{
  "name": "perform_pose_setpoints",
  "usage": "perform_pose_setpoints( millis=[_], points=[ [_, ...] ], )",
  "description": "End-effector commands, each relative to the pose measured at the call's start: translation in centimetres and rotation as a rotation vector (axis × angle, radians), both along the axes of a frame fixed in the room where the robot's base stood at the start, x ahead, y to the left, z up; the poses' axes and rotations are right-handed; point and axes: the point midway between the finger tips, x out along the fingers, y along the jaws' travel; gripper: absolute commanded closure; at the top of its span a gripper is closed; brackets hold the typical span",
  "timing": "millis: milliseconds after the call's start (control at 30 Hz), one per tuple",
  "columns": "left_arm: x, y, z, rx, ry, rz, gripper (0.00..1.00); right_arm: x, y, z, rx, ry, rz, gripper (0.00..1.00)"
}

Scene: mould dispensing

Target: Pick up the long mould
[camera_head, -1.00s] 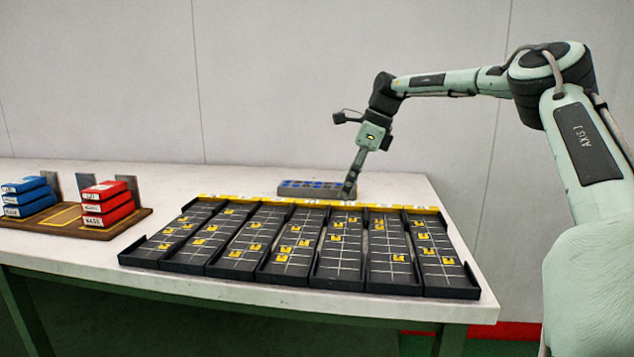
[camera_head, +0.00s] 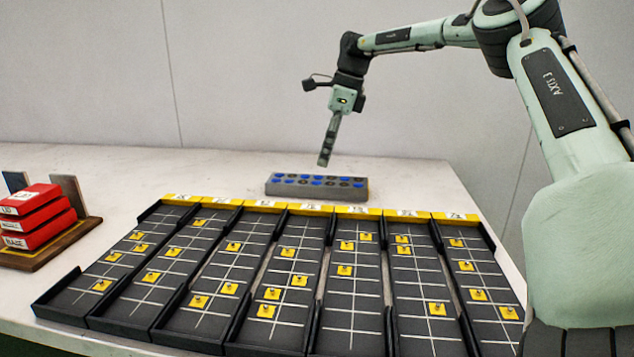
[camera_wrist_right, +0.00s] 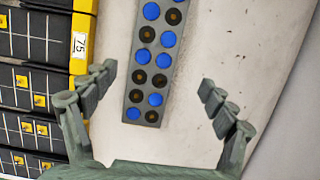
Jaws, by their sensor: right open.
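The long mould (camera_head: 315,191) is a grey bar with two rows of round pockets, some blue and some dark. It lies on the table behind the row of black trays. My right gripper (camera_head: 325,163) hangs just above it, fingers pointing down, apart from it. In the right wrist view my right gripper (camera_wrist_right: 159,78) is open, with its two fingers spread wide on either side of the near end of the mould (camera_wrist_right: 152,98). The far end of the mould runs out of the wrist view at the top. My left gripper is not in view.
Several black trays (camera_head: 350,313) with yellow pieces and numbered yellow ends (camera_head: 356,210) fill the front of the table. Red boxes (camera_head: 40,218) are stacked on a wooden stand at the left.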

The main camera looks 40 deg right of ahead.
Motion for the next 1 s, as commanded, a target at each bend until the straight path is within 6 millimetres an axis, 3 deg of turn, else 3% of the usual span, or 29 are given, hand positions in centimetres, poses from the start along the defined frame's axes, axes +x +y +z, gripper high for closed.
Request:
perform_pose_setpoints(
  millis=[500, 800, 1000],
  points=[
    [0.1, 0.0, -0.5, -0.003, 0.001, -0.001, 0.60, 0.6, 1.6, -6.5, 0.001, 0.002, 0.000, 0.16],
    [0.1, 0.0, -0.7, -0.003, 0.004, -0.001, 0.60, 0.8, 1.7, -6.9, 0.001, 0.001, -0.001, 0.16],
    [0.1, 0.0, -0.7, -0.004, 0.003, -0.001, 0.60, 0.8, 1.7, -6.9, 0.001, 0.001, -0.001, 0.40]
  ],
)
